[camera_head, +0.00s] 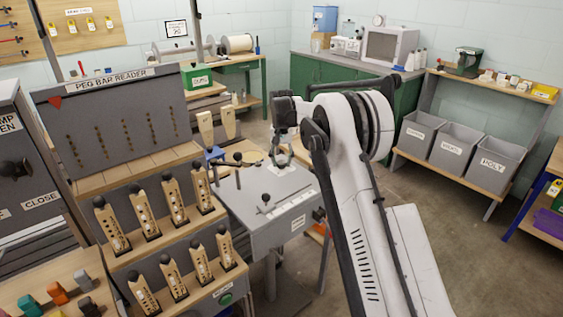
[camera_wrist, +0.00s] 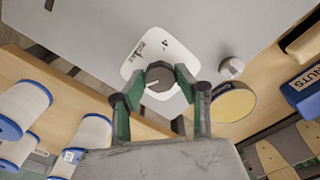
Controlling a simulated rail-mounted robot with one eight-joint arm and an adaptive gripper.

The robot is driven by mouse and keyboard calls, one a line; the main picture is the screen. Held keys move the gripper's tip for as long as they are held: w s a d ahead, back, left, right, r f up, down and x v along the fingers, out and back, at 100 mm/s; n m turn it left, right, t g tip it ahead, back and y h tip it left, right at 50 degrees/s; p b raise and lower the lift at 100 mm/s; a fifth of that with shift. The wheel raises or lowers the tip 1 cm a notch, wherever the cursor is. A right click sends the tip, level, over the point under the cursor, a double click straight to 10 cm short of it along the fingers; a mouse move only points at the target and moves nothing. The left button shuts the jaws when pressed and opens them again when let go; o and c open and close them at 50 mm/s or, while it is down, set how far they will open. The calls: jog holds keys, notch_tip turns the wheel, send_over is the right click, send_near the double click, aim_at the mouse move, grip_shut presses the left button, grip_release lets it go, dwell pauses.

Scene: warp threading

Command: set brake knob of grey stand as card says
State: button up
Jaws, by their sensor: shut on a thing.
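The grey stand (camera_head: 262,240) is in the middle of the head view, with a pale plate (camera_head: 285,170) on its top. In the wrist view the rounded white plate (camera_wrist: 185,52) bears the word "brake" and a "4". The dark round brake knob (camera_wrist: 160,76) sits on it, with a lighter grey face. My gripper (camera_wrist: 160,90) is shut on the knob, one green-sided finger on each side. In the head view my gripper (camera_head: 281,158) is low over the stand's top; the knob is hidden there. I cannot make out a card giving the setting.
Dark levers (camera_head: 238,165) rise from the stand's top. The peg bar reader (camera_head: 118,120) and racks of wooden pieces are left of it. White spools with blue rims (camera_wrist: 22,110) and a yellow disc (camera_wrist: 233,103) show in the wrist view. Grey bins (camera_head: 460,145) stand at right.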

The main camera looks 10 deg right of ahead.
aim_at(282, 162)
jog(key=m, duration=0.5)
jog(key=shift+m, duration=0.3)
jog(key=m, duration=1.2)
jog(key=shift+m, duration=0.3)
jog(key=m, duration=0.5)
jog(key=shift+m, duration=0.4)
jog(key=o, duration=1.1)
jog(key=shift+o, duration=0.2)
notch_tip(282, 162, up, 12)
